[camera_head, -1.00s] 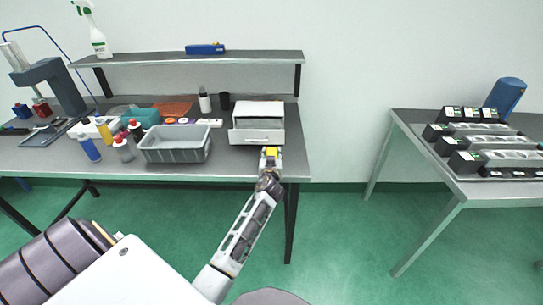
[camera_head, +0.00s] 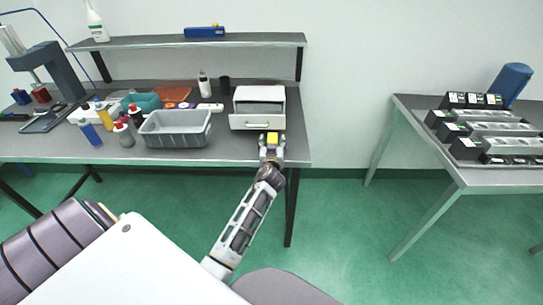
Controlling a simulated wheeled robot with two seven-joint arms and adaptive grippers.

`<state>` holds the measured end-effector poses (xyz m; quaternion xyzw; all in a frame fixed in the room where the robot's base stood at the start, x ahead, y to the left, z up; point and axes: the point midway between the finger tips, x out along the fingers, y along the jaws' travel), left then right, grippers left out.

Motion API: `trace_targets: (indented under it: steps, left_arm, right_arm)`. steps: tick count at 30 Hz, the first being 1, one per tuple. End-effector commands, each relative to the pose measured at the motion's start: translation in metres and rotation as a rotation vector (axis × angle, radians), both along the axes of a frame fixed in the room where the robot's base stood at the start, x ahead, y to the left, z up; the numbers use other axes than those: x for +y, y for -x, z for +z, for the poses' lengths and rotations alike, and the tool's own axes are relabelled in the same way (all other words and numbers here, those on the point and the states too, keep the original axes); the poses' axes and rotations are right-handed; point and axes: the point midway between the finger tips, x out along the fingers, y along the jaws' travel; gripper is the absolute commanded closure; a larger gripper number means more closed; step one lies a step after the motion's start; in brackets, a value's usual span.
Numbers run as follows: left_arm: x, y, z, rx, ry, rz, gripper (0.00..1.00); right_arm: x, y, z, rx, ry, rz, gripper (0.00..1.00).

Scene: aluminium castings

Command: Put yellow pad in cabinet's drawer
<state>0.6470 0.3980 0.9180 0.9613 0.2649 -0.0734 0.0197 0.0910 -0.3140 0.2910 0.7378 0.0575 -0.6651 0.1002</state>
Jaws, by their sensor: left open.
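The small white cabinet (camera_head: 259,94) stands at the right end of the workbench. Its drawer (camera_head: 257,122) has a handle on the front and seems pulled out toward me, with a shaded space above the front. The yellow pad (camera_head: 272,136) shows at the fingertips of my left gripper, just in front of the drawer front's right part. My left gripper (camera_head: 272,145) is open, with its fingers spread on either side of the pad's near end. I cannot tell whether the pad touches the fingers or the bench.
A grey bin (camera_head: 175,140) stands left of the cabinet, with several bottles farther left. A shelf (camera_head: 190,42) runs above the bench. A second table (camera_head: 450,175) with castings and black boxes is at the right. Green floor between the tables is clear.

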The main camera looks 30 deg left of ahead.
Motion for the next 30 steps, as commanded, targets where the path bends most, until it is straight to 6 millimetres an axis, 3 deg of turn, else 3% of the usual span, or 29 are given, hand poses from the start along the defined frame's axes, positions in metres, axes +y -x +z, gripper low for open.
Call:
trace_targets:
  steps: [21, 30]
  left_arm:
    - [-0.039, 0.064, 0.01, 0.0, 0.001, -0.001, 0.38]
    - [-0.046, 0.078, 0.014, -0.001, -0.001, 0.0, 0.38]
  right_arm:
    - [0.004, -0.001, -0.008, -0.004, -0.005, 0.002, 0.6]
    - [0.007, -0.001, -0.01, -0.005, -0.007, 0.001, 0.6]
